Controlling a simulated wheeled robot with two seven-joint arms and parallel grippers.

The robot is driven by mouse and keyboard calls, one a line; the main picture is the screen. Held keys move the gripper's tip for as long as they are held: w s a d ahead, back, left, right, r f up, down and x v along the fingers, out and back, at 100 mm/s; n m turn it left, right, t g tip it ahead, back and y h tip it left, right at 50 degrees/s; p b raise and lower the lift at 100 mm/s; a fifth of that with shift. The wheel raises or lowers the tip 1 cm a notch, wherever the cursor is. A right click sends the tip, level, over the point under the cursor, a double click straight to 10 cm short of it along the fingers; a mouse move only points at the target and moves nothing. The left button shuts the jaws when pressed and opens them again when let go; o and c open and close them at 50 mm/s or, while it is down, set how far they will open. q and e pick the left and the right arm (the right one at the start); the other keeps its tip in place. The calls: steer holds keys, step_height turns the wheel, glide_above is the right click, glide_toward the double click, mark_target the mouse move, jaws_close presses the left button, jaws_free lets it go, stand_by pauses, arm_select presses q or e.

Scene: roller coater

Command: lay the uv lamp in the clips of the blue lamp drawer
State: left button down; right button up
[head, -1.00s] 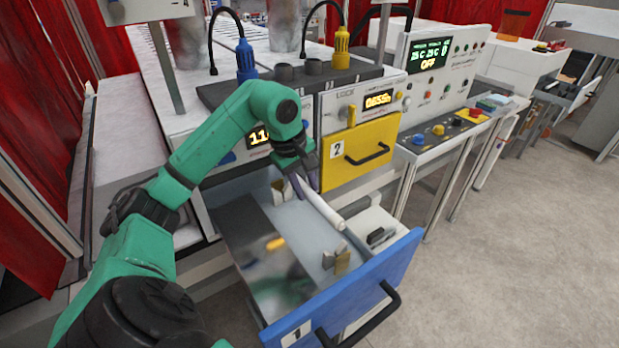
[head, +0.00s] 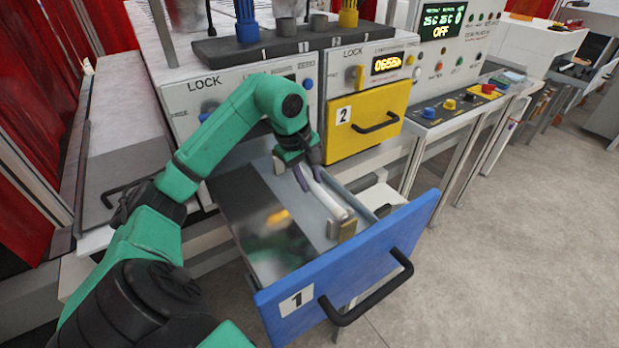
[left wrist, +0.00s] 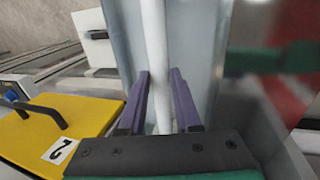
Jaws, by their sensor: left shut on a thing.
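The uv lamp, a slim white tube (head: 332,200), lies lengthwise inside the open blue lamp drawer (head: 350,262), marked 1. My left gripper (head: 307,179) points down into the drawer with its purple fingers on either side of the lamp, shut on it. In the left wrist view, the lamp (left wrist: 154,50) runs between the fingers (left wrist: 160,98). The lamp's near end is at the tan near clip (head: 342,229); I cannot tell whether it is seated. The far clip (head: 279,165) is partly hidden by my gripper. My right gripper is not in view.
The shut yellow drawer (head: 368,122), marked 2, is close to the right of my gripper; it also shows in the left wrist view (left wrist: 50,130). A shiny metal plate (head: 262,225) fills the drawer's left part. Open floor lies to the right.

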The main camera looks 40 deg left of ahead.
arm_select(q)
steer(key=c, duration=0.5)
jaws_free()
steer(key=shift+s+r, duration=0.1)
steer(key=shift+r, duration=0.35)
steer(key=p+v, duration=0.1)
steer(key=v, duration=1.3)
steer(key=shift+s+f+p, duration=0.1)
steer(key=shift+s+p, duration=0.05)
steer(key=shift+p, duration=0.2)
